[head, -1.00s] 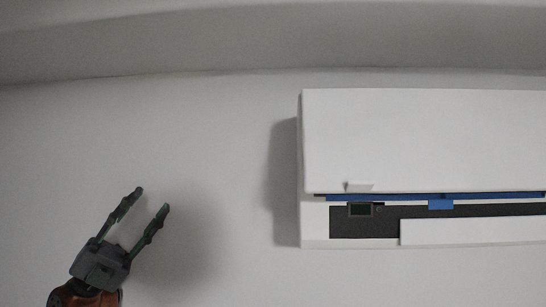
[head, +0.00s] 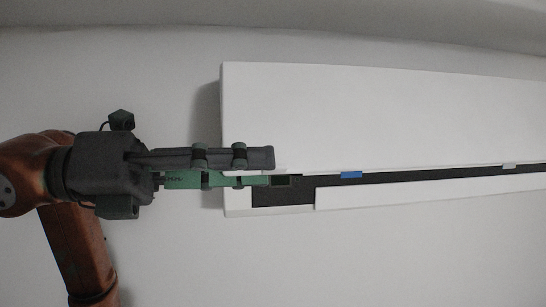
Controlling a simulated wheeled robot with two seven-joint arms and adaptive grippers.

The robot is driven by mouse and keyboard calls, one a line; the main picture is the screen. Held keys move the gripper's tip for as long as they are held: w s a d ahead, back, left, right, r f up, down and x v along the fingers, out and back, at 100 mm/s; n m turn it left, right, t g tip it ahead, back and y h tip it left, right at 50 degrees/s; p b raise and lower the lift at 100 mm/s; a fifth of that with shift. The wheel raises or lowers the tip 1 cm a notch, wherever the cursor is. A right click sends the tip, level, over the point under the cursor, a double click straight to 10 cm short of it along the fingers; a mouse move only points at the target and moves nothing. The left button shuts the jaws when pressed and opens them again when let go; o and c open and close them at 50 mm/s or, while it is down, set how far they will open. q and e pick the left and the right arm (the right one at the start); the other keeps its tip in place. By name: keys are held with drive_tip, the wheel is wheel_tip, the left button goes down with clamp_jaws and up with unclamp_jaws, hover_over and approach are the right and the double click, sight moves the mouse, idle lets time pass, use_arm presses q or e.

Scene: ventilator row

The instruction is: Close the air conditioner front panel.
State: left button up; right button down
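The air conditioner's white front panel (head: 390,110) fills the right of the head view, above a dark strip (head: 283,195) of the unit. A blue tab (head: 351,175) shows below its lower edge. My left gripper (head: 272,168) comes in from the left and lies level across the panel's lower left corner. It is seen edge-on, a dark finger above a green one, so its opening is unclear. I cannot tell whether it touches the panel. The fingers hide that corner and part of a small display (head: 287,181). My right gripper is not in view.
A white lower strip (head: 430,194) of the unit runs under the dark strip. A small light tab (head: 509,166) sits at the panel's lower edge on the right. The bare wall (head: 400,260) below the unit is clear.

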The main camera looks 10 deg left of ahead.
use_arm(q)
drive_tip(key=shift+p+x, duration=0.4)
drive_tip(key=shift+x, duration=1.35)
drive_tip(key=shift+c, duration=0.7)
drive_tip(key=c, duration=0.5)
drive_tip(key=shift+r, duration=0.1)
clamp_jaws()
